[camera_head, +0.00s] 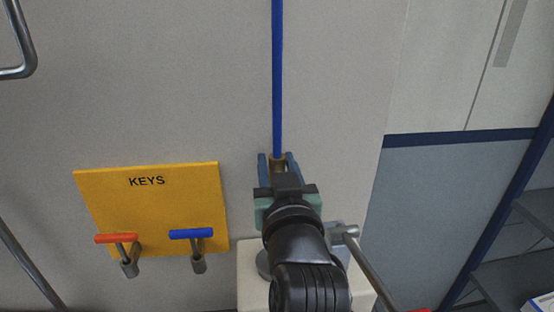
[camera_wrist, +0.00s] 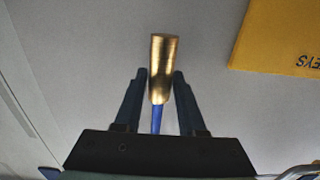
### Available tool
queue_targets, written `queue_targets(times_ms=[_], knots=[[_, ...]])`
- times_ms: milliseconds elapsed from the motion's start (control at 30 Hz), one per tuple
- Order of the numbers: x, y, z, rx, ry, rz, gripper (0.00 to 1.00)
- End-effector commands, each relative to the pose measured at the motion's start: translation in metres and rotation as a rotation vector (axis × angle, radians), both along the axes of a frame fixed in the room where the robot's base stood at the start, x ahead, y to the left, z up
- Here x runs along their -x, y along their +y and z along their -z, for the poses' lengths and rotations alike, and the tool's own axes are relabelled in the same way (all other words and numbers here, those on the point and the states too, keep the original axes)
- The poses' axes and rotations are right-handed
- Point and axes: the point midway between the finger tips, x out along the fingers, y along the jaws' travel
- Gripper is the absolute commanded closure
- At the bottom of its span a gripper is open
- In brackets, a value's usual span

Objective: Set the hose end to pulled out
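The blue hose (camera_head: 277,80) runs straight down from the top in the head view to a brass hose end (camera_head: 277,162). The brass end (camera_wrist: 163,65) shows large in the wrist view, with its far tip clear of the fingers and the blue hose (camera_wrist: 157,118) behind it. My gripper (camera_head: 277,165) has its dark blue fingers on either side of the brass end; in the wrist view the gripper (camera_wrist: 161,74) shows very narrow gaps or contact there. I cannot tell whether the fingers press on it. My wrist hides what lies below the hose end in the head view.
A yellow KEYS board (camera_head: 150,195) with a red-handled key (camera_head: 117,238) and a blue-handled key (camera_head: 191,234) is at left. A pale block (camera_head: 250,280) with a grey metal fitting (camera_head: 345,233) is below my gripper. Shelves (camera_head: 520,240) stand at right.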

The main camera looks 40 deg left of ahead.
Motion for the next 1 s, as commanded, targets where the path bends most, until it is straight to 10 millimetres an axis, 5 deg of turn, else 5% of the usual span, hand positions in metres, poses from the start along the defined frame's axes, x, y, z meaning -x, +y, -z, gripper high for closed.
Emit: queue_targets(times_ms=[100,533,1000], knots=[[0.0,0.0,-0.002,-0.003,-0.004,0.0,0.39],[0.006,-0.008,-0.003,-0.008,-0.008,0.002,0.39],[0.07,-0.083,-0.005,-0.005,-0.005,0.003,0.39]])
